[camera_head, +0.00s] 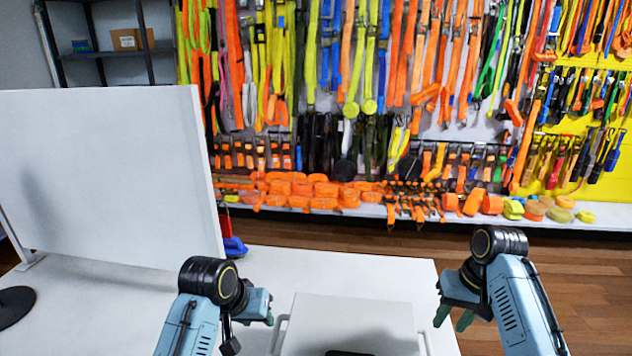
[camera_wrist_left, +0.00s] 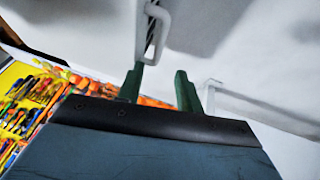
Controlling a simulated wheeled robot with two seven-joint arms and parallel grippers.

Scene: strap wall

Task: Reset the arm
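My left gripper (camera_head: 266,312) is over the white table, left of a white box. In the left wrist view its two green fingers (camera_wrist_left: 158,80) stand apart with nothing between them; a white handle (camera_wrist_left: 157,32) shows beyond them. My right gripper (camera_head: 453,318) hangs right of the box, near the table's right edge. Its green fingertips are apart and hold nothing. The white box (camera_head: 350,315) lies between the grippers, with a handle (camera_head: 279,333) on its left side and another (camera_head: 422,343) on its right. Its near end is cut off.
The white table (camera_head: 320,268) is clear behind the box. A large white panel (camera_head: 100,170) stands at the left. A small blue-and-red object (camera_head: 233,246) lies by its right edge. A dark object (camera_head: 348,353) shows at the bottom edge. Straps hang on the far wall beyond a wooden floor (camera_head: 570,280).

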